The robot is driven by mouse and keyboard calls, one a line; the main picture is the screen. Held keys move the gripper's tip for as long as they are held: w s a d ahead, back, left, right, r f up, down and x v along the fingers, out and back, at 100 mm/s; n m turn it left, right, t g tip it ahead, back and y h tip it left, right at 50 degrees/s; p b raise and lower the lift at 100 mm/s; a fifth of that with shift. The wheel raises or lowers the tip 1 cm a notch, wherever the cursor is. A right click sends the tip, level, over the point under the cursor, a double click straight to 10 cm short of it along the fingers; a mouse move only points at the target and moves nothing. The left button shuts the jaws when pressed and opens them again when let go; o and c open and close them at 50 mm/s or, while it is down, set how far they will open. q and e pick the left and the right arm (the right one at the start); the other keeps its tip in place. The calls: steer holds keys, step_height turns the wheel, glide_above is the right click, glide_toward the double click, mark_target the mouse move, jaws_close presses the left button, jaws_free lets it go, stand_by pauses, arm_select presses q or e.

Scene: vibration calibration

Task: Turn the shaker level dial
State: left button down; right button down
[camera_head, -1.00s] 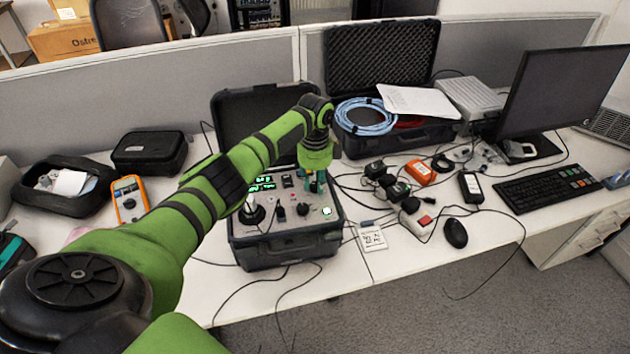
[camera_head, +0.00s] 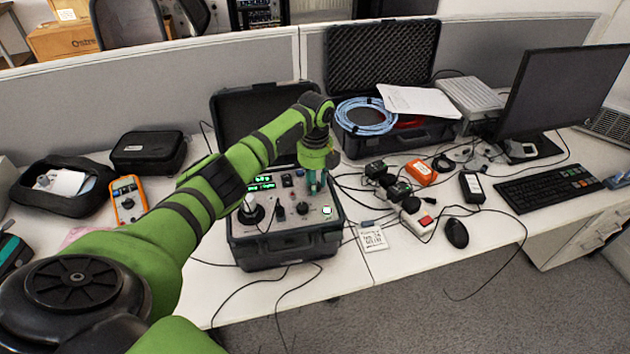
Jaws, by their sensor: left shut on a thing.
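The shaker calibrator is an open black case (camera_head: 288,252) with a grey control panel in the middle of the desk. Its panel has lit green displays (camera_head: 262,182), small black knobs (camera_head: 280,213), a lit push button (camera_head: 327,211) and a black round shaker head (camera_head: 251,211) at the left. My left gripper (camera_head: 315,186) points down at the panel's upper right. It is shut on the shaker level dial, which its fingers mostly hide. My right gripper is not in view.
An orange multimeter (camera_head: 128,199) and black pouches (camera_head: 148,152) lie left of the case. Cables, black adapters and a white power strip (camera_head: 416,221) lie to its right, with a mouse (camera_head: 456,233), keyboard (camera_head: 547,188) and monitor (camera_head: 560,90) farther right. The case's raised lid (camera_head: 240,115) stands behind.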

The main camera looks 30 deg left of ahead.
arm_select(q)
steer(key=shift+s+f+m, duration=0.1)
steer(key=shift+f+m, duration=0.05)
steer(key=shift+m, duration=0.35)
steer(key=c, duration=1)
jaws_free()
steer(key=shift+r, duration=0.3)
step_height(320, 180, up, 12)
steer(key=shift+f, duration=0.25)
